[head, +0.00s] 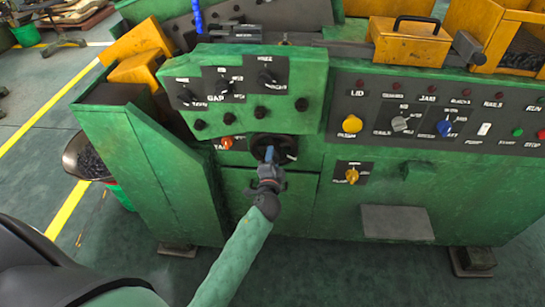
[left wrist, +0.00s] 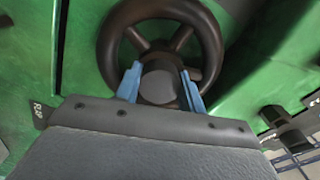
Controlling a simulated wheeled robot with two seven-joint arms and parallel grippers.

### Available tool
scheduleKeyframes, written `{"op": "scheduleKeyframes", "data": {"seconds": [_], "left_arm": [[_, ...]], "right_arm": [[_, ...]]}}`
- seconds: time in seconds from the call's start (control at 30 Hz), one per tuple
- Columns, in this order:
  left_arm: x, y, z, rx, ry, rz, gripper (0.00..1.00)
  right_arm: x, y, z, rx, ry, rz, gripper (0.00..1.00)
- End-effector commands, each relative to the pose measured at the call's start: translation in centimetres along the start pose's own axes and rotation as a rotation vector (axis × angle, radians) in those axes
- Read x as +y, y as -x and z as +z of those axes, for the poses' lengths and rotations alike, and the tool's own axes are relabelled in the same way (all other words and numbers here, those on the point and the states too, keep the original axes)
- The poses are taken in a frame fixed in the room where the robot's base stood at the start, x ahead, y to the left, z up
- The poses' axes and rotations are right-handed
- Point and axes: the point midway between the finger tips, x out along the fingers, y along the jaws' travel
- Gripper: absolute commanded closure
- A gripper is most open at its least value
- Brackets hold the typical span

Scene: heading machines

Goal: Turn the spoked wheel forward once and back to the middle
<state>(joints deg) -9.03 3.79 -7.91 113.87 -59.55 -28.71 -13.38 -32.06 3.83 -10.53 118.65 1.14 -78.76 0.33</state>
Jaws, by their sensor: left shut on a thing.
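The spoked wheel (head: 287,145) is a small black handwheel on the front of the green machine, below the raised knob panel. In the left wrist view the wheel (left wrist: 209,38) shows its dark rim, several spokes and a round hub. My left gripper (head: 269,154) reaches it from the front. In the left wrist view its two blue fingers (left wrist: 161,88) stand on either side of the hub, shut on the wheel's middle. The lower part of the rim is hidden behind the gripper. My right gripper is not in view.
A black-knobbed panel (head: 300,75) juts out above the wheel. An orange knob (head: 227,142) sits left of it and a yellow knob (head: 352,175) right of it. A slanted green side panel (head: 140,160) stands at the left. The floor (head: 350,280) in front is clear.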

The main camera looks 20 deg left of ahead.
Motion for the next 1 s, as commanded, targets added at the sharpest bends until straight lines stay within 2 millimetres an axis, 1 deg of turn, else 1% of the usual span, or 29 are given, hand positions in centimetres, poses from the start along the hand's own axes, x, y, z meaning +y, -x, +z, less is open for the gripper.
{"op": "scheduleKeyframes", "data": {"seconds": [0.1, 0.3, 0.5, 0.77, 0.8, 0.87, 0.9, 1.0], "left_arm": [[0.0, 0.0, 0.0, 0.001, -0.048, 0.002, 1.0], [0.1, 0.0, -0.1, 0.001, -0.095, 0.001, 1.0], [0.1, 0.0, -0.1, 0.001, -0.109, 0.001, 1.0], [0.1, 0.0, -0.1, 0.001, -0.109, 0.001, 1.0], [0.1, 0.0, -0.1, 0.001, -0.108, 0.001, 0.59], [0.1, 0.0, -0.1, 0.001, -0.108, 0.001, 0.47], [0.1, 0.0, 0.0, 0.001, -0.108, 0.001, 0.39], [0.1, 0.0, 0.0, 0.001, -0.108, 0.001, 0.39]], "right_arm": [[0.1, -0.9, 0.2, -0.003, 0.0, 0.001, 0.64], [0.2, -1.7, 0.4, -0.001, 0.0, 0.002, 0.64], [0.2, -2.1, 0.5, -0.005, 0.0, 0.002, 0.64], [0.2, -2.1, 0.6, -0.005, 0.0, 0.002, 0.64], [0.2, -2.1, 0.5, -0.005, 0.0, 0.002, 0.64], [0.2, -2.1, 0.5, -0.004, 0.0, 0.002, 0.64], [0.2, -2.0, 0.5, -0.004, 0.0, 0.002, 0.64], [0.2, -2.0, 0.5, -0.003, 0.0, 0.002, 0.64]]}}
